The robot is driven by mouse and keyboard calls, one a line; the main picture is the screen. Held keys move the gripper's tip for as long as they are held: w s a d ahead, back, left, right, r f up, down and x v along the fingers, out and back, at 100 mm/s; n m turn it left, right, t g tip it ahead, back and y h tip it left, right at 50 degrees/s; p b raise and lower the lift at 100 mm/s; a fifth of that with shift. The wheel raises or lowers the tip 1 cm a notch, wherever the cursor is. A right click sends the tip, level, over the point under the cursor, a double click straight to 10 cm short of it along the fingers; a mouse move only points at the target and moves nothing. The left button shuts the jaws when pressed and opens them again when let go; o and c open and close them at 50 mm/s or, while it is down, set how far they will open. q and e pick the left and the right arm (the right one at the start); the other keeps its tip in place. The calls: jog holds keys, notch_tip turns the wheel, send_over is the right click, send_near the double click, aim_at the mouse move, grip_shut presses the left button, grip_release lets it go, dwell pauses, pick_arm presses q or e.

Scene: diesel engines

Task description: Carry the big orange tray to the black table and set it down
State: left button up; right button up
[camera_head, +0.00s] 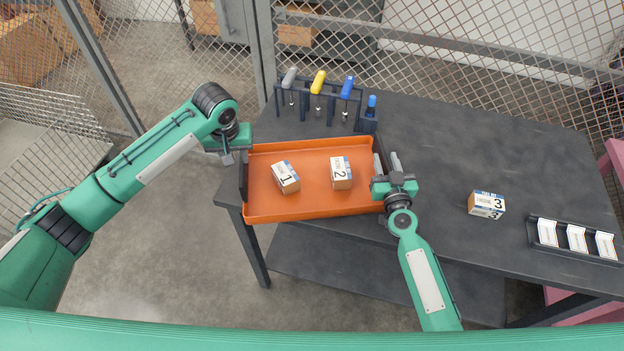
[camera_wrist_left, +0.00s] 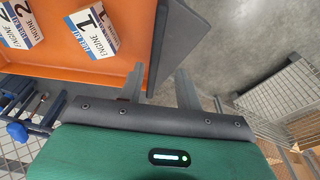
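The big orange tray (camera_head: 315,207) has dark ends and appears to rest on the left part of the black table (camera_head: 440,150), along its front edge. It carries box 1 (camera_head: 285,177) and box 2 (camera_head: 341,172). My left gripper (camera_head: 228,157) is at the tray's left end. In the left wrist view its fingers (camera_wrist_left: 160,88) are spread, with the dark tray end (camera_wrist_left: 163,45) between them and gaps visible. My right gripper (camera_head: 387,163) is at the tray's right end with its fingers apart; its contact with the end is hard to see.
A tool rack (camera_head: 318,105) with screwdrivers stands behind the tray, with a blue bottle-like item (camera_head: 370,112) next to it. Box 3 (camera_head: 486,204) and a black holder with white cards (camera_head: 573,240) lie to the right. The table's back right is clear. Mesh fencing (camera_head: 450,60) stands behind.

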jog(key=f, duration=0.2)
jog(key=s+f, duration=0.1)
jog(key=shift+a+f+g, duration=0.25)
jog(key=shift+g, duration=0.05)
jog(key=shift+s, duration=0.1)
jog(key=shift+s+f, duration=0.1)
jog(key=shift+s, duration=0.2)
jog(key=s, duration=0.2)
jog(key=s+r, duration=0.2)
jog(key=s, duration=0.1)
jog(key=shift+s+d, duration=0.35)
jog(key=shift+d, duration=0.05)
pick_arm(q)
jog(key=shift+w+d+r, duration=0.1)
jog(key=shift+w+r, duration=0.1)
jog(key=shift+w, duration=0.15)
pick_arm(e)
jog(key=shift+s+d+r, duration=0.3)
jog(key=shift+d, duration=0.05)
jog(key=shift+r, duration=0.15)
jog(key=shift+w+r, duration=0.1)
jog(key=shift+r, duration=0.05)
